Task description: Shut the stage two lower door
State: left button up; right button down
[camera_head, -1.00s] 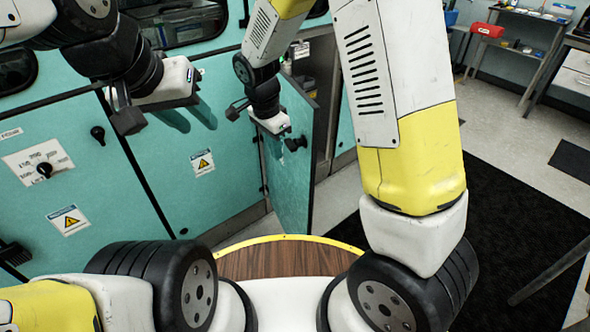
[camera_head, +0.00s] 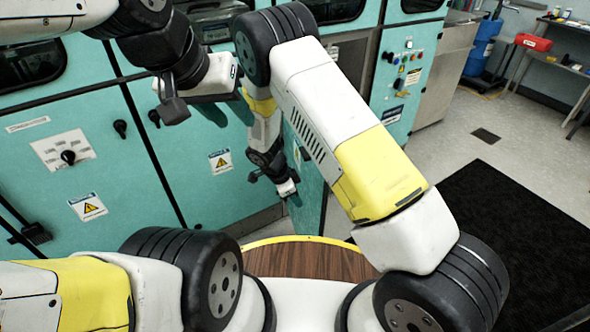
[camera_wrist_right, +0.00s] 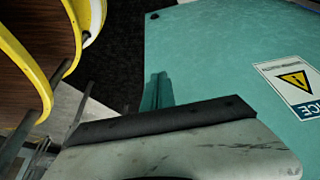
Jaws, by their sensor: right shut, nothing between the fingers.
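The stage two lower door appears to be the teal door (camera_head: 309,199), which stands open, swung out from the cabinet. My right arm hides much of it in the head view. My right gripper (camera_head: 295,200) is shut and empty, low beside the door's left-facing side; I cannot tell whether it touches. In the right wrist view its teal fingers (camera_wrist_right: 157,92) lie together over a teal panel (camera_wrist_right: 220,60) with a warning label; I cannot tell which panel this is. My left gripper (camera_head: 228,110) is open and empty, with teal fingers apart, in front of the cabinet at the left.
A closed teal panel (camera_head: 200,190) with a warning label is left of the door. A round wooden top (camera_head: 310,260) with a yellow rim is close in front. A black mat (camera_head: 500,240) lies on clear floor at the right. A control panel (camera_head: 405,75) stands behind.

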aim_at(316, 208)
jog(key=shift+w+d+f, duration=0.25)
jog(key=shift+d, duration=0.45)
jog(key=shift+w+d+f, duration=0.25)
jog(key=shift+w+d, duration=0.05)
jog(key=shift+d, duration=0.45)
jog(key=shift+w+d+f, duration=0.25)
jog(key=shift+d, duration=0.45)
jog(key=shift+d, duration=0.15)
